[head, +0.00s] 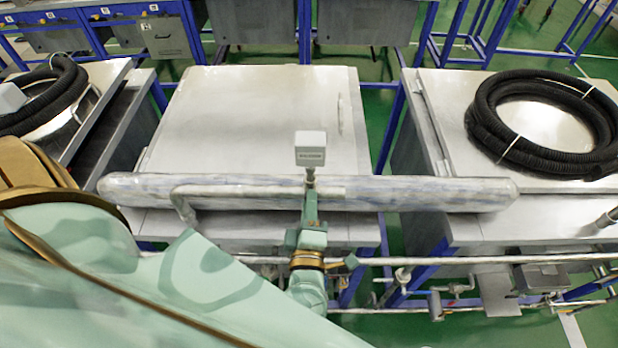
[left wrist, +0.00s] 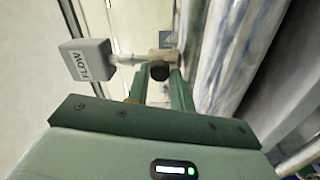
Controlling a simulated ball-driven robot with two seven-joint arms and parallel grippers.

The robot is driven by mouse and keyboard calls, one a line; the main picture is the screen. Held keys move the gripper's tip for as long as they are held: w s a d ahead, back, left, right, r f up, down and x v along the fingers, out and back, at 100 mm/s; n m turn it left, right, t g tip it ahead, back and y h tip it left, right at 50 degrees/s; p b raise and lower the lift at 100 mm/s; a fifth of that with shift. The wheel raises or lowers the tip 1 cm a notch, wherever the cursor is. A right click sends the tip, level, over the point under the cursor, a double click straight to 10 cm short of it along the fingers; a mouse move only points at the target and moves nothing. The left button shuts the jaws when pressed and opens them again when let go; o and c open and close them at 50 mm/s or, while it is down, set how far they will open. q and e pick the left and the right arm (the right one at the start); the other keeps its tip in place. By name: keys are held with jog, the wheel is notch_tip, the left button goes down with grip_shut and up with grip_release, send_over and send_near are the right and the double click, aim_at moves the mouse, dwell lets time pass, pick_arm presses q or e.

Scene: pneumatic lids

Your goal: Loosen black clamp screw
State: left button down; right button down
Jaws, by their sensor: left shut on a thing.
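The black clamp screw (left wrist: 160,71) is a small dark round knob on a tan-coloured clamp block (left wrist: 162,57) in the left wrist view. My left gripper (left wrist: 161,77) has its two green fingers on either side of the screw and is shut on it. A grey sensor box (left wrist: 84,62) with lettering is joined to the clamp by a short stem. In the head view the box (head: 310,148) stands above the long wrapped pipe, and my left gripper (head: 311,192) reaches it from below. The screw is hidden there. My right gripper is not in view.
The silver-wrapped pipe (head: 430,194) runs across the front of a steel cabinet (head: 250,115). It also shows beside the fingers in the left wrist view (left wrist: 222,50). Coiled black hoses (head: 545,150) lie on the right cabinet. Thin pipes and valves (head: 470,260) run lower right.

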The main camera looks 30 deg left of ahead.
pick_arm(q)
jog(key=n+b, duration=0.3)
jog(key=n, duration=0.7)
jog(key=shift+n+y+b, duration=0.3)
jog(key=shift+n+b, duration=0.1)
jog(key=shift+w, duration=0.1)
jog(key=c, duration=1.2)
grip_release()
jog(key=shift+d, duration=0.1)
